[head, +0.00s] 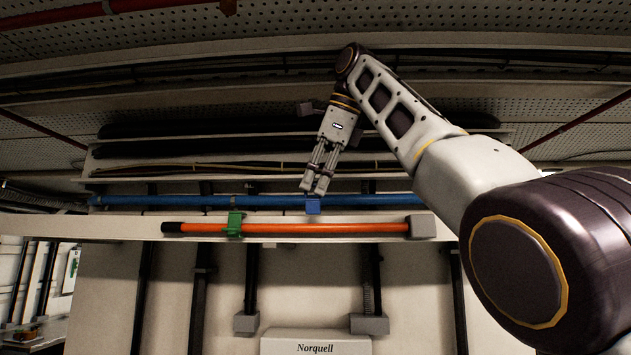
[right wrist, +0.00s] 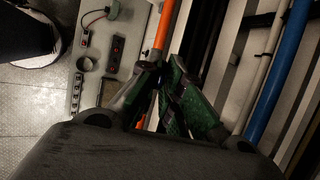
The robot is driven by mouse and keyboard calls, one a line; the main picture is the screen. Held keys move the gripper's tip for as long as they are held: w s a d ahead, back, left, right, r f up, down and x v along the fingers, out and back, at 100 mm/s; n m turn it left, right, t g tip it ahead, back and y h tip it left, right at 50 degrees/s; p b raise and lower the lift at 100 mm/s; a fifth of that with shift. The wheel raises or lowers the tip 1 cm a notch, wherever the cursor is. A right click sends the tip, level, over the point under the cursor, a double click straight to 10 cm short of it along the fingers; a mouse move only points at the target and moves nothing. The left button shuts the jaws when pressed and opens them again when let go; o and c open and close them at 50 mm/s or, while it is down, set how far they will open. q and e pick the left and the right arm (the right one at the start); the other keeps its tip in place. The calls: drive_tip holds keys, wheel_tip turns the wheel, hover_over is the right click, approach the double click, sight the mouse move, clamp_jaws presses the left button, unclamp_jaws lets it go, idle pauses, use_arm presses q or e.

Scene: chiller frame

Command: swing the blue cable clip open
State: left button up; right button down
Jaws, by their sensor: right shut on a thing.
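The blue cable clip (head: 313,206) is a small blue block at the front of the shelf, just above the orange bar. My right gripper (head: 317,188) comes down from above, with its fingertips at the clip's top. It is shut on the clip; the fingers hide part of it. In the right wrist view the fingers (right wrist: 158,98) are close together. The clip cannot be made out there. My left gripper is not in view.
The orange bar (head: 325,228) runs along the front below the clip and carries a green clip (head: 235,224). A blue pipe (head: 265,200) runs behind. A grey block (head: 422,226) is at the bar's right end. A Norquell box (head: 315,343) is below.

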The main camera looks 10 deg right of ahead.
idle(0.4)
drive_tip(key=c, duration=1.6)
unclamp_jaws()
drive_tip(key=shift+c, duration=0.2)
drive_tip(key=shift+w, duration=0.1)
drive_tip(key=shift+w, duration=0.1)
